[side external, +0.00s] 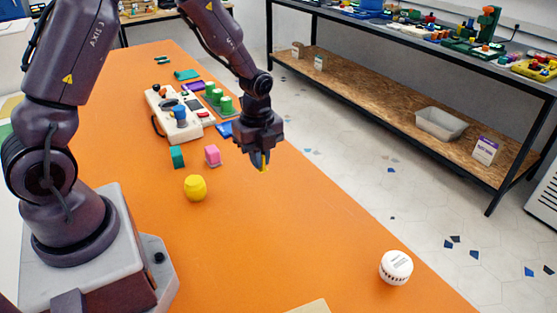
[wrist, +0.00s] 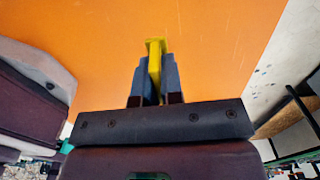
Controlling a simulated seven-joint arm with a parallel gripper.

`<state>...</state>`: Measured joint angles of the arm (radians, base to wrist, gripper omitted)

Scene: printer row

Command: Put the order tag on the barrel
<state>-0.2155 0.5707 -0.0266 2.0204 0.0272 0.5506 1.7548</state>
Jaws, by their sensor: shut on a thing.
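The yellow barrel (side external: 195,187) stands upright on the orange table, to the left of and nearer than my gripper in the side view. My gripper (side external: 262,160) points down above the table and is shut on a small yellow piece, which I take to be the order tag. In the wrist view the tag (wrist: 155,62) stands out from between the two fingertips of my gripper (wrist: 156,80). The fingers hide part of the tag. The barrel does not show in the wrist view.
A teal block (side external: 177,157) and a pink block (side external: 212,155) stand behind the barrel. A white round container (side external: 396,267) stands at the right front. The table (side external: 290,225) between is clear.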

